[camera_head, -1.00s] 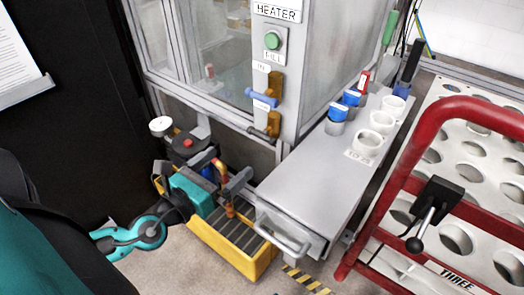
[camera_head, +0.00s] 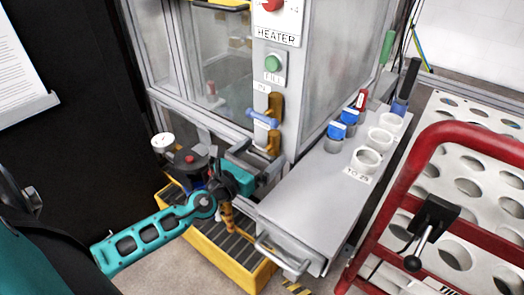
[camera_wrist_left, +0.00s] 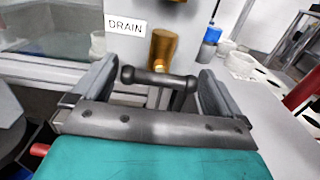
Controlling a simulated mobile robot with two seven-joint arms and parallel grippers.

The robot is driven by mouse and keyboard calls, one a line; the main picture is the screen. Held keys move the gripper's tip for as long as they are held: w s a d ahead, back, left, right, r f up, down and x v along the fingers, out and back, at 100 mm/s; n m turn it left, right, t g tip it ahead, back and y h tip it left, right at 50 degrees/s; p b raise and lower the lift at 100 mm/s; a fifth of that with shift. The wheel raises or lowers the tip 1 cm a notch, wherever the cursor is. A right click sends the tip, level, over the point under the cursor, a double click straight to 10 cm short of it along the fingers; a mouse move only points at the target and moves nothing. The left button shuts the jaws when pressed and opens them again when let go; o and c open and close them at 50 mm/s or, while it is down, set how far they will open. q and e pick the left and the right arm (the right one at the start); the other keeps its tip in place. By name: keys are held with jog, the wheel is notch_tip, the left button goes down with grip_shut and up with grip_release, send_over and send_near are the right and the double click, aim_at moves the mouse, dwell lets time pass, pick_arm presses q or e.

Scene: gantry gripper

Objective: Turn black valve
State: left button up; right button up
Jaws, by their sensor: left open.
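The black valve (camera_wrist_left: 158,77) shows in the left wrist view as a dark T-shaped handle on a brass fitting (camera_wrist_left: 163,50), below a DRAIN label. My left gripper (camera_wrist_left: 157,90) is open, with one finger to each side of the handle. I cannot tell whether either finger touches it. In the head view my left gripper (camera_head: 264,168) is just below the heater's control column, by the brass fitting (camera_head: 273,143). The black handle is mostly hidden there. My right gripper is not in view.
A blue valve handle (camera_head: 262,118) sits just above. The grey shelf (camera_head: 300,205) with cups is close to the right. A red-framed rack (camera_head: 405,165) stands right.

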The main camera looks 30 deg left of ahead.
pick_arm(q)
jog(key=shift+w, duration=0.45)
jog(key=c, duration=0.7)
jog(key=shift+n, duration=0.3)
jog(key=n+b, duration=0.1)
jog(key=n, duration=0.3)
jog(key=shift+n, duration=2.8)
